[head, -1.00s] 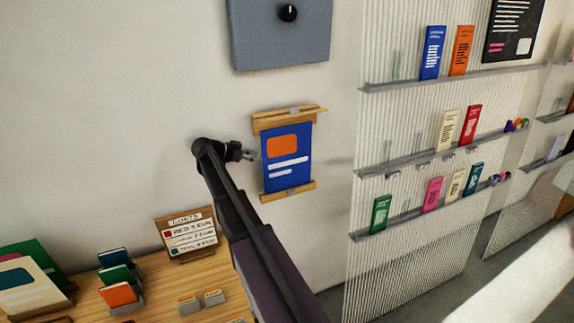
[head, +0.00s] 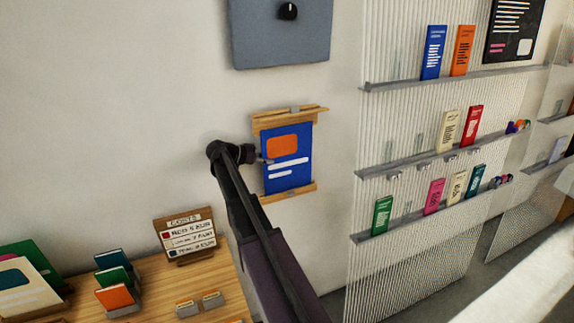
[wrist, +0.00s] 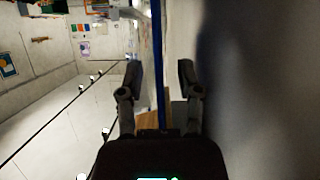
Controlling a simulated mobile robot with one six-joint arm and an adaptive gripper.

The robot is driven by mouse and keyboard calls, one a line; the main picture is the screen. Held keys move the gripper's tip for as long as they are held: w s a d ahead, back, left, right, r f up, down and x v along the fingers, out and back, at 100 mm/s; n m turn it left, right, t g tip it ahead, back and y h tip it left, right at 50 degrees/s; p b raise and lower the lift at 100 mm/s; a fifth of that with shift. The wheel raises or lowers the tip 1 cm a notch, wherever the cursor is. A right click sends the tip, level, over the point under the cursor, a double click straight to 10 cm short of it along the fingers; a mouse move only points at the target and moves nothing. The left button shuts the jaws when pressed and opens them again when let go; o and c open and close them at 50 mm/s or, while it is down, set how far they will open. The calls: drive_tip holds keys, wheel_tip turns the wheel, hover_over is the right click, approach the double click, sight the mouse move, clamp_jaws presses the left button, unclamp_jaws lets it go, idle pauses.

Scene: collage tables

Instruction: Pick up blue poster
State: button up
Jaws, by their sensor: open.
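The blue poster (head: 288,175) hangs on the wall in the head view. It has an orange block and white lines, and a wooden holder (head: 290,118) above and below it. My gripper (head: 263,159) is at the poster's left edge, and its fingertips overlap that edge in the picture. In the wrist view my gripper (wrist: 157,82) is open. The poster (wrist: 158,55) shows there edge-on as a thin blue strip between the two fingers, with gaps on both sides. Part of the wooden holder (wrist: 147,120) shows low between the fingers.
A grey-blue panel (head: 275,45) with a black knob is on the wall above. A ribbed rack (head: 410,260) with shelves of booklets stands to the right. A wooden table (head: 145,300) with a price sign (head: 187,238) and cards is at lower left. The wall left of the poster is clear.

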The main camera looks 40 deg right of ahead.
sight(288, 161)
drive_tip(key=shift+x, duration=1.05)
clamp_jaws()
